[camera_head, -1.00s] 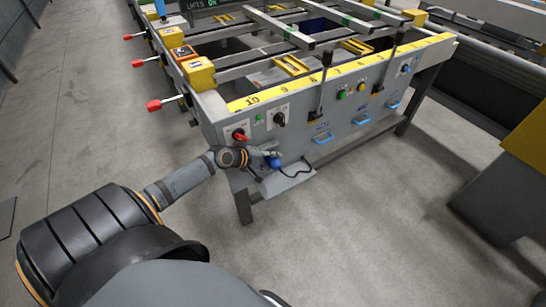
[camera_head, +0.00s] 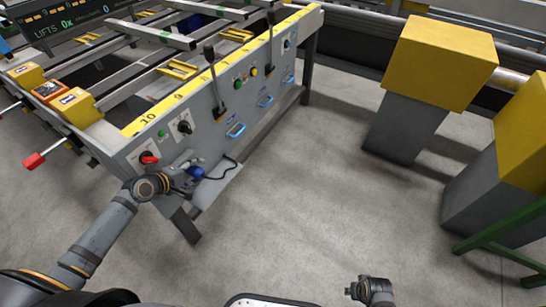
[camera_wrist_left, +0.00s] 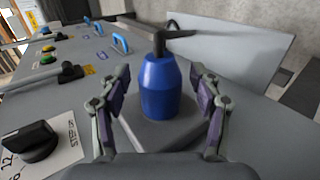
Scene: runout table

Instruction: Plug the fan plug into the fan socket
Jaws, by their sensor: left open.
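The blue fan plug (camera_wrist_left: 160,88) has a black cable at its far end and its near end against a grey block (camera_wrist_left: 160,132). Whether it sits in a socket there is hidden. It also shows in the head view (camera_head: 196,173), low on the front of the grey panel. My left gripper (camera_wrist_left: 162,85) is open, with one finger on each side of the plug and a visible gap to both. In the head view my left gripper (camera_head: 186,170) is small beside the plug. My right gripper (camera_head: 353,291) is at the bottom edge, its jaws unclear. I cannot make out a labelled fan socket.
The panel (camera_head: 215,115) carries a red knob (camera_head: 149,158), a black knob (camera_head: 185,127), levers and blue handles (camera_head: 236,131). A small grey shelf (camera_head: 217,187) juts out below, with the black cable over it. Yellow-topped grey boxes (camera_head: 440,60) stand right. Floor between is clear.

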